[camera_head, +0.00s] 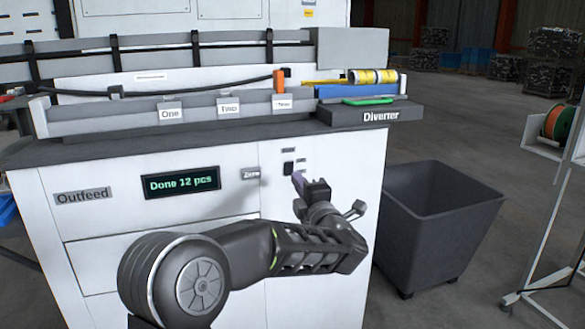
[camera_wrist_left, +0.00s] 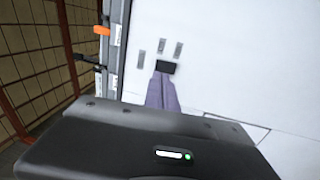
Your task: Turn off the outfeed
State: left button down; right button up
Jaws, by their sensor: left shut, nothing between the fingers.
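The outfeed is a white cabinet with an "Outfeed" label (camera_head: 82,196) and a display (camera_head: 180,183) that reads "Done 12 pcs". A small black switch (camera_head: 288,168) sits on its front panel, right of the display, with small labels near it. My left gripper (camera_head: 299,178) is shut and empty, its fingertips just below and right of the switch. In the left wrist view the purple-grey fingers (camera_wrist_left: 162,88) point at the black switch (camera_wrist_left: 165,67) and overlap its lower edge. I cannot tell whether they touch it. My right gripper is not in view.
A grey tray marked "Diverter" (camera_head: 380,115) with yellow rolls and a green item is on the top right. A rail with tags such as "One" (camera_head: 171,113) runs along the top. A dark bin (camera_head: 440,215) stands right of the cabinet, with a spool rack (camera_head: 556,150) beyond.

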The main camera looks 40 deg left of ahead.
aim_at(288, 166)
pick_arm(q)
jog(key=shift+x, duration=2.4)
